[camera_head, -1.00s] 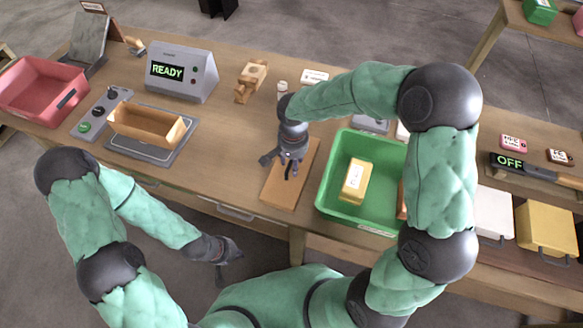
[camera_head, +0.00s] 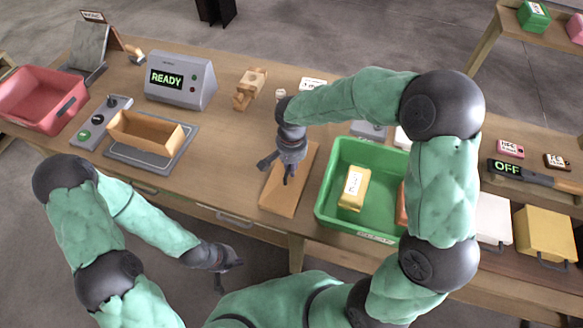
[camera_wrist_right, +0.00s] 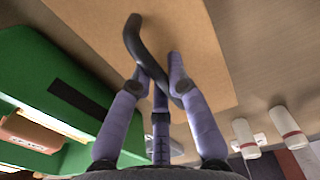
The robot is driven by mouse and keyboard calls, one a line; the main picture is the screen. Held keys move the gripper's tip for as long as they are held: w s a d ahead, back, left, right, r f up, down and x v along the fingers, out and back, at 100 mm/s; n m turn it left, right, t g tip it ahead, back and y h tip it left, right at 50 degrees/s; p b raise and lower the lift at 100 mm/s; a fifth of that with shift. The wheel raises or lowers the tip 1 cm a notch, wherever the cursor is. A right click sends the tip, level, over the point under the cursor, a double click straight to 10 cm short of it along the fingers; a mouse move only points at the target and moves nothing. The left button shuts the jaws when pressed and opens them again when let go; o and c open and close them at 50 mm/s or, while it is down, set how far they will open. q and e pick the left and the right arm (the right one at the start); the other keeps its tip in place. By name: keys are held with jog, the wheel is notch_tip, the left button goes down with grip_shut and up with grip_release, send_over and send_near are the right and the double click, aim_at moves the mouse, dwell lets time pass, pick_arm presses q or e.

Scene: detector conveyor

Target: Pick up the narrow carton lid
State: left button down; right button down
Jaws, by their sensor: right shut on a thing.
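The narrow carton lid (camera_head: 278,201) is a flat tan rectangle at the table's front edge, just left of the green bin. My right gripper (camera_head: 285,178) is over it from above, shut on it. In the right wrist view the lid (camera_wrist_right: 208,45) fills the upper middle, and the fingers (camera_wrist_right: 158,75) come together against it. Whether it touches the table is hard to tell. An open tan carton (camera_head: 146,132) sits on a grey plate at the left. My left gripper (camera_head: 228,272) hangs empty in front of the table, its fingers spread.
The green bin (camera_head: 330,178) holds a yellow box (camera_head: 353,188) and stands close to the right of the lid. A grey console (camera_head: 181,80) reads READY. A red bin (camera_head: 38,92) is at far left. The table between carton and lid is clear.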

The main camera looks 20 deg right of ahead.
jog(key=s+a+r+p, duration=0.2)
jog(key=s+r+p, duration=0.1)
jog(key=s+r, duration=0.8)
jog(key=s, duration=0.3)
jog(key=shift+r, duration=0.25)
jog(key=shift+w, duration=0.1)
